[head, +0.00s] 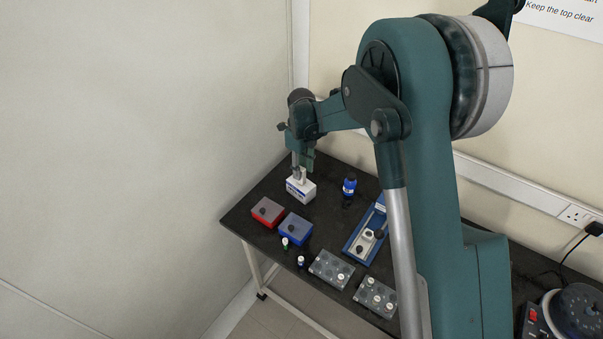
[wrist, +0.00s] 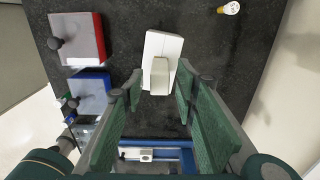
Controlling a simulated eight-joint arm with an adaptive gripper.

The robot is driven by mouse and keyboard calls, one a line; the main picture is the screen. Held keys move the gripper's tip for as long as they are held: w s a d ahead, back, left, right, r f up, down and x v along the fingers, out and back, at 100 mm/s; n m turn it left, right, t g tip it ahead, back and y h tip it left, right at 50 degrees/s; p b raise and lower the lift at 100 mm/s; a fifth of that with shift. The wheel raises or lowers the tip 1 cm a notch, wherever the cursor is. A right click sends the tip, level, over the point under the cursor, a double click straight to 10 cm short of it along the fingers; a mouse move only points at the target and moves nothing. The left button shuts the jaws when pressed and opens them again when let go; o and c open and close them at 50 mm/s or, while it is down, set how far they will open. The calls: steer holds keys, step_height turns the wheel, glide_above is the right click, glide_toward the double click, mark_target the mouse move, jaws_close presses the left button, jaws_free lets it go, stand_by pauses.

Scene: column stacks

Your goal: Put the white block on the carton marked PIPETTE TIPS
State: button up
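A white carton (head: 301,190) stands near the back left of the dark bench, with blue marking on its side too small to read. The white block (head: 299,174) appears to rest upright on top of the carton. The wrist view shows the carton (wrist: 171,43) from above and the block (wrist: 160,77) near its lower edge. My gripper (head: 301,168) points down over the block. In the wrist view my gripper (wrist: 158,88) has its green fingers apart on either side of the block, with gaps visible. The block's contact with the carton is partly hidden.
A red box (head: 267,211) and a blue box (head: 295,229) stand in front of the carton. A blue tray-like device (head: 359,244) and grey racks (head: 331,269) lie nearer. Two small vials stand by the front edge.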

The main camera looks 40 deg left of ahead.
step_height(320, 180, up, 10)
steer(key=shift+f, duration=0.2)
stand_by(0.8)
